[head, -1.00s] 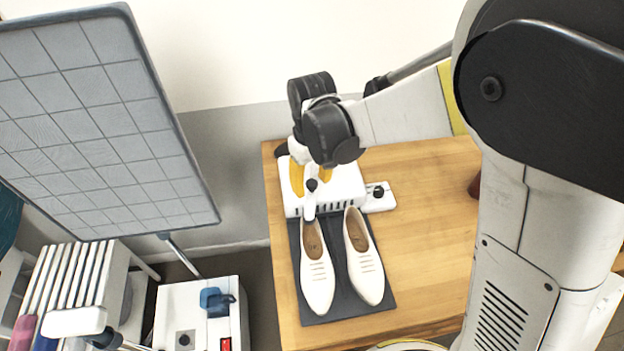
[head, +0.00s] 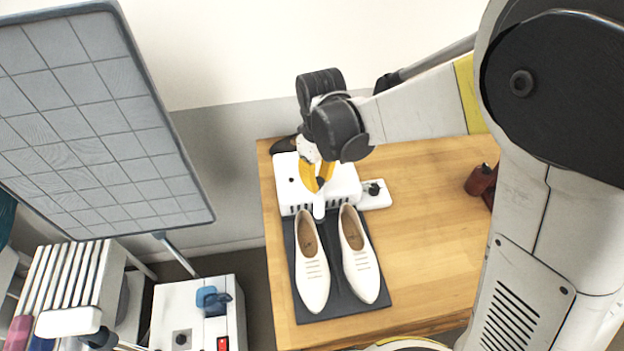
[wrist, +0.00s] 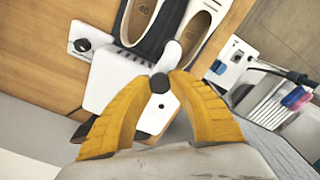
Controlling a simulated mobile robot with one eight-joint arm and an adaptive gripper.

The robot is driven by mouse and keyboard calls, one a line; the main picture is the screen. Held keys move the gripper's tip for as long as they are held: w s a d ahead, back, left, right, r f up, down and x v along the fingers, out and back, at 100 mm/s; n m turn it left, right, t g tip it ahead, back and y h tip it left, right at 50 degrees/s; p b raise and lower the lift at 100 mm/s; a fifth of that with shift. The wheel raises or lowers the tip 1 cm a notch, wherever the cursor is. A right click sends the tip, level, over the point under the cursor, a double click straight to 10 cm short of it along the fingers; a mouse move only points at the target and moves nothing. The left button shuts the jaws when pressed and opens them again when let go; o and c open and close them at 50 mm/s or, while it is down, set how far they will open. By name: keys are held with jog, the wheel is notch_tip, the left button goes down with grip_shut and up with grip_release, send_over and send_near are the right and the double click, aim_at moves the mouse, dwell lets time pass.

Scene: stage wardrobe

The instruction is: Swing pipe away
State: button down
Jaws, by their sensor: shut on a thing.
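The pipe (head: 319,206) is a short white spout at the front of a white box-shaped dryer (head: 336,187). It points toward the gap between two white shoes, nearer the left shoe (head: 312,270) than the right shoe (head: 360,255). My gripper (head: 320,184) is over the dryer, its yellow fingers closed on the dark knob at the pipe's near end. In the wrist view, the fingertips (wrist: 160,83) meet on this round black knob, and the white pipe (wrist: 171,55) extends beyond it toward the shoes.
The shoes stand on a dark mat (head: 340,308) on a wooden table (head: 430,230). A small white control box with a black knob (head: 375,189) adjoins the dryer. A dark red bottle (head: 481,179) stands at right. A gridded panel (head: 100,130) rises at left.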

jog(key=w+d+n+b, duration=0.2)
jog(key=w+d+n, duration=0.8)
jog(key=d+n, duration=0.25)
jog(key=w+n, duration=0.7)
jog(key=w, duration=0.1)
jog(key=shift+a, duration=0.1)
dwell(0.4)
jog(key=c, duration=1.2)
grip_release()
jog(key=shift+w, duration=0.15)
jog(key=shift+o, duration=0.2)
jog(key=shift+r, duration=0.1)
notch_tip(320, 180, up, 12)
